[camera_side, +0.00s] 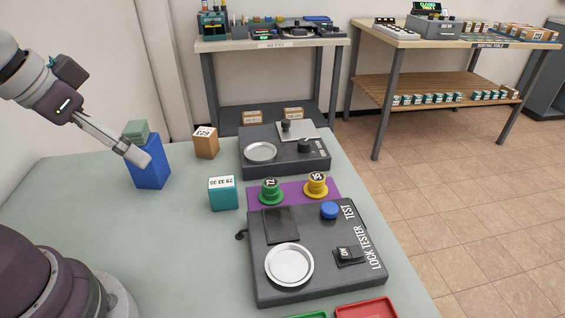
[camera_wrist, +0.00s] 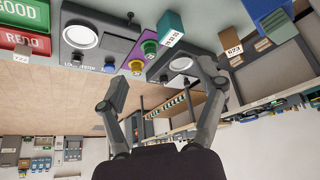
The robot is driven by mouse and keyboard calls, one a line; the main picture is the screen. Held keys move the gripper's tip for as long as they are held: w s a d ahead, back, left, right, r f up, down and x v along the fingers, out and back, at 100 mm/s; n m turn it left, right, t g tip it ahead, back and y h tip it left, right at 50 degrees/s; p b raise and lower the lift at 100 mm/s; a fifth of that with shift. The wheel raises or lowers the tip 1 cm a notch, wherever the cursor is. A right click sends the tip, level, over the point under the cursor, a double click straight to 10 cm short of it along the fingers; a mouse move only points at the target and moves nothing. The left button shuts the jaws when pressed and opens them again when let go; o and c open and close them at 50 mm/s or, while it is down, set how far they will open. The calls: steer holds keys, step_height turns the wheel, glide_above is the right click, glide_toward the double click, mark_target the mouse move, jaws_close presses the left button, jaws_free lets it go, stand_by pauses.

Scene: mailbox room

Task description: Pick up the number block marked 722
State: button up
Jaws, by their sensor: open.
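No block clearly marked 722 shows in the side view. In the wrist view a small brown block (camera_wrist: 21,50) at the left edge, beside the red REDO tray (camera_wrist: 25,41), has a label that may read 722; it is too small to be sure. A brown block marked 623 (camera_side: 206,142) stands behind a teal block (camera_side: 223,193) with several digits. My gripper (camera_side: 137,157) shows in the side view by a tall blue block (camera_side: 152,172) with a green block (camera_side: 135,131) on top. In the wrist view its fingers (camera_wrist: 164,80) are spread with nothing between them.
The lock tester (camera_side: 315,245) fills the table's front right, with a dish and blue button. Green (camera_side: 271,191) and yellow (camera_side: 316,184) round pieces stand on a purple mat. A second grey device (camera_side: 284,150) stands behind. The left middle of the table is clear.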

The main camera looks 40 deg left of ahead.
steer(key=w+d+f+m+g+h, duration=0.15)
steer(key=w+d+m, duration=0.25)
steer(key=d, duration=0.5)
steer(key=w+d+f+m+h, duration=0.15)
steer(key=w+d+m, duration=0.3)
steer(key=d, duration=0.55)
steer(key=s+d+f+m+g, duration=0.25)
steer(key=d+f, duration=0.45)
steer(key=d, duration=0.4)
steer(key=shift+t+h, duration=0.4)
steer(key=shift+t, duration=0.1)
steer(key=x, duration=0.9)
steer(key=shift+s+d+f, duration=0.2)
steer(key=shift+s+d, duration=0.1)
steer(key=shift+d, duration=0.1)
steer(key=shift+c, duration=0.4)
steer(key=c, duration=1)
